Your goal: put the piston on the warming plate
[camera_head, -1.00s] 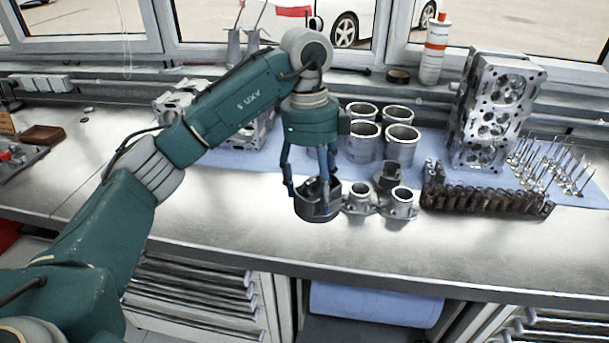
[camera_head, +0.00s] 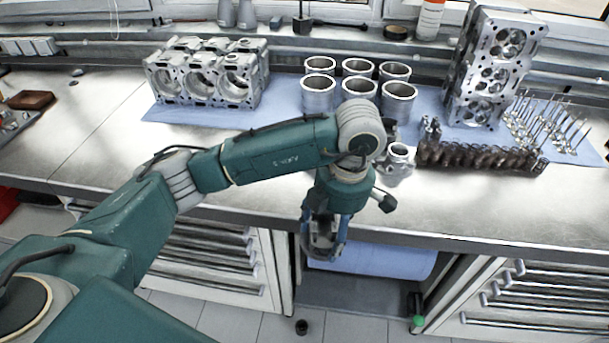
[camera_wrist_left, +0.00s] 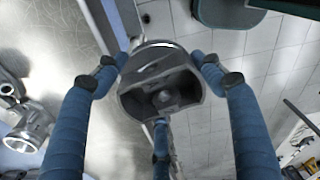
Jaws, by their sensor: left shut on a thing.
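My left gripper (camera_head: 324,228) hangs in front of the bench's front edge, out over the floor, pointing down. Its blue fingers are shut on the piston (camera_head: 322,245), a grey metal cup shape. In the left wrist view the piston (camera_wrist_left: 160,92) sits between the blue fingers, its hollow side with inner ribs facing the camera. I cannot make out a warming plate in either view. My right gripper is not in view.
The metal bench (camera_head: 110,160) carries an engine block (camera_head: 205,78), several cylinder liners (camera_head: 318,95), a cylinder head (camera_head: 492,70), dark springs (camera_head: 480,158) and upright valves (camera_head: 548,122). Drawers (camera_head: 215,260) stand below. A small dark object (camera_head: 301,327) lies on the tiled floor.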

